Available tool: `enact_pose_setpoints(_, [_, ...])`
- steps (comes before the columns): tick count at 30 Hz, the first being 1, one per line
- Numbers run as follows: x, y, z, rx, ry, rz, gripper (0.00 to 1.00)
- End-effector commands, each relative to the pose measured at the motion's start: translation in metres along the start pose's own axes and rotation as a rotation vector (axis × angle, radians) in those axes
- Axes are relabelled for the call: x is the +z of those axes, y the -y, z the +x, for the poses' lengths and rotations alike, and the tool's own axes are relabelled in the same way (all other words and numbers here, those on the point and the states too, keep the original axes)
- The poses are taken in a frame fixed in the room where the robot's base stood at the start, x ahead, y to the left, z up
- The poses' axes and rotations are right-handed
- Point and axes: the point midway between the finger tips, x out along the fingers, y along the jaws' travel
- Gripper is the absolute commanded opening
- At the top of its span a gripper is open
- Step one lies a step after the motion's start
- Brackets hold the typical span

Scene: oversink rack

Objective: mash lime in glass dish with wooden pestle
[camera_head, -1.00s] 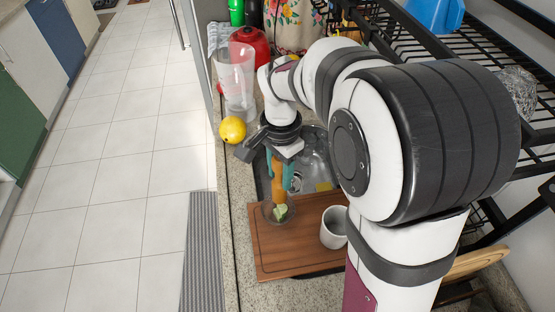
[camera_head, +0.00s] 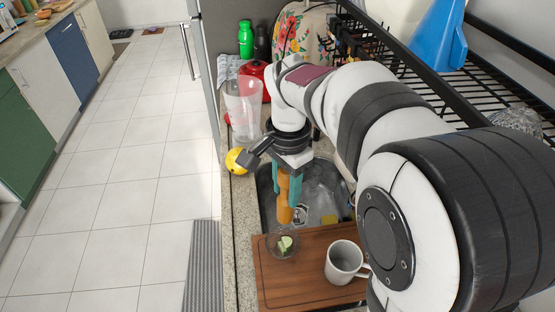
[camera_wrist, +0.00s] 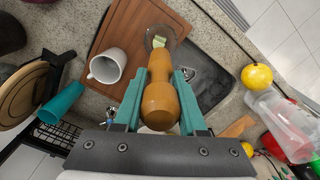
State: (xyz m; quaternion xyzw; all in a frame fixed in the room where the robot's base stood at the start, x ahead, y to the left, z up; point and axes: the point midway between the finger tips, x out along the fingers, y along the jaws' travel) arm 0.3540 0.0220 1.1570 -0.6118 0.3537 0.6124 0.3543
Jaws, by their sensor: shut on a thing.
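My gripper (camera_head: 287,180) is shut on the wooden pestle (camera_head: 284,207) and holds it upright, in the head view just beyond the glass dish. In the wrist view the pestle (camera_wrist: 160,100) sits between the teal fingers of my gripper (camera_wrist: 160,98). The clear glass dish (camera_head: 270,248) stands on the far left corner of the wooden board. The green lime (camera_head: 286,243) lies in the dish; it also shows past the pestle's end in the wrist view (camera_wrist: 158,41). The pestle's tip appears above and apart from the lime.
A white mug (camera_head: 343,262) stands on the wooden board (camera_head: 290,290) right of the dish. The metal sink (camera_head: 318,190) lies beyond the board. A lemon (camera_head: 235,161), a clear pitcher (camera_head: 243,110) and a red kettle (camera_head: 257,76) are at the back left. A black rack (camera_head: 490,85) is at right.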

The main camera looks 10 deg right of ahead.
Motion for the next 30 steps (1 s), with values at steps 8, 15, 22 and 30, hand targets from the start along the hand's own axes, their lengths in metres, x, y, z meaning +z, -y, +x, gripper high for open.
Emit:
enact_pose_setpoints(8, [-0.001,-0.001,0.007,0.003,0.000,-0.001,0.00])
enact_pose_setpoints(15, [-0.006,-0.005,0.050,0.003,-0.005,-0.003,0.00])
enact_pose_setpoints(22, [-0.006,-0.005,0.072,0.003,-0.005,-0.002,0.00])
enact_pose_setpoints(30, [-0.006,-0.005,0.082,0.002,-0.006,-0.001,0.00])
